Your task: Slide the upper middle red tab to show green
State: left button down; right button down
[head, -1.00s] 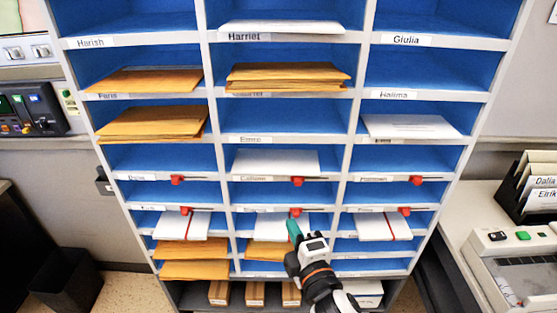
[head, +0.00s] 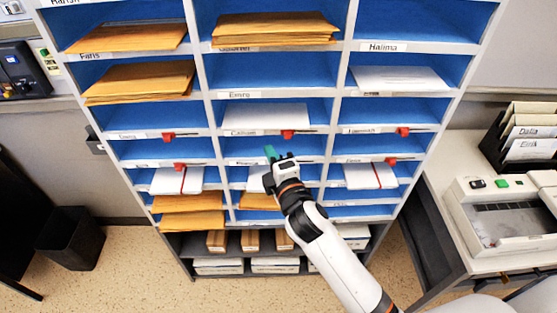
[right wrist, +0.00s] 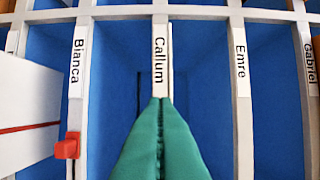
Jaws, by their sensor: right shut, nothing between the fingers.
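The upper middle red tab (head: 288,134) sits on the lip of the Callum shelf, right of its label, in the head view. My right gripper (head: 270,152) has green fingers, shut and empty, just below and left of that tab. In the right wrist view the shut fingers (right wrist: 160,103) are at the end of the Callum label (right wrist: 158,62); contact cannot be told, and the upper middle tab is not visible there. A red tab (right wrist: 67,146) on the Bianca lip shows at the left. No green shows by the upper middle tab. My left gripper is not in view.
Other red tabs are at upper left (head: 168,136), upper right (head: 403,132), lower left (head: 180,166) and lower right (head: 390,161). White mail (head: 265,114) lies above the Callum lip. A desk machine (head: 505,215) stands at right. Floor shows at left.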

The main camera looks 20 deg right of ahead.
aim_at(263, 132)
jog(key=w, duration=0.1)
jog(key=w+p, duration=0.1)
jog(key=w, duration=0.2)
jog(key=shift+w+d+r, duration=0.1)
jog(key=shift+w+d, duration=0.15)
jog(key=shift+w, duration=0.05)
jog(key=d, duration=0.1)
jog(key=s+d+p, duration=0.1)
jog(key=shift+s+d, duration=0.1)
jog(key=shift+d, duration=0.5)
jog(key=d+p, duration=0.1)
jog(key=d, duration=0.1)
jog(key=s+d+p, duration=0.1)
jog(key=d, duration=0.2)
jog(key=shift+s, duration=0.2)
jog(key=shift+a, duration=0.15)
